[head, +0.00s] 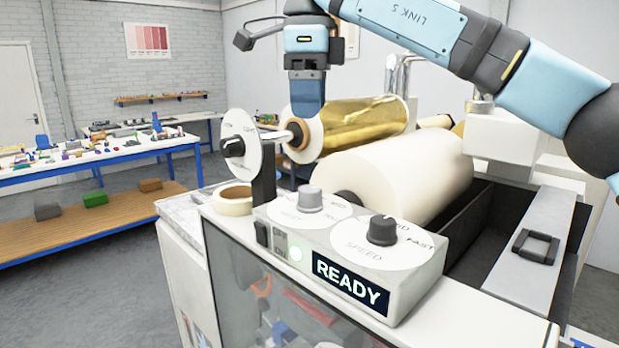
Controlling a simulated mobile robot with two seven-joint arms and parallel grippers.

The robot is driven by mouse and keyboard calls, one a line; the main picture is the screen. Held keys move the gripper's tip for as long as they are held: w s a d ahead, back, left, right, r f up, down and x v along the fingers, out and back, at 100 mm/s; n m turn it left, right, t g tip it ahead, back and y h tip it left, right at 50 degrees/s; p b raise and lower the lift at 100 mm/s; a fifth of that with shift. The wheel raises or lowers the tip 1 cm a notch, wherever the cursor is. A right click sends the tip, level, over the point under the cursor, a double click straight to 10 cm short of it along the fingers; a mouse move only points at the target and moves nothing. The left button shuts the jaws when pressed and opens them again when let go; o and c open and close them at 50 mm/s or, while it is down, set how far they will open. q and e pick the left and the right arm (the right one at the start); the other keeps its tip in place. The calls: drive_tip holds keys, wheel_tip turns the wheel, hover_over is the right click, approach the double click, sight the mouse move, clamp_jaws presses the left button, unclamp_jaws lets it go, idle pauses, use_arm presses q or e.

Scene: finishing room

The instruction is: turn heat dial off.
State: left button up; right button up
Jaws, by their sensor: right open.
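A control box (408,296) on the machine carries two dials on top. The front one has a black knob (383,230) on a white disc marked SPEED. The one behind it has a grey knob (311,198); its faint lettering is hard to read. An upright white disc (240,135) with a black knob stands left of the gold roll, its small lettering also unclear. I cannot tell for sure which is the heat dial. My right gripper (307,108) points down in front of the gold roll, above the grey knob and apart from it. My left gripper is out of view.
A gold foil roll (365,127) and a large cream roller (408,175) lie behind the box. A tape roll (236,197) sits left of it. The box display reads READY (350,284). A cluttered bench (85,166) stands far left.

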sight(310, 188)
drive_tip(key=f, duration=0.2)
drive_tip(key=s+f, duration=0.1)
drive_tip(key=shift+s+f, duration=0.15)
drive_tip(key=shift+f, duration=0.25)
drive_tip(key=f, duration=0.8)
drive_tip(key=shift+w, duration=0.2)
drive_tip(key=shift+w+f, duration=0.1)
drive_tip(key=shift+f, duration=0.75)
drive_tip(key=shift+c, duration=0.2)
drive_tip(key=c, duration=0.9)
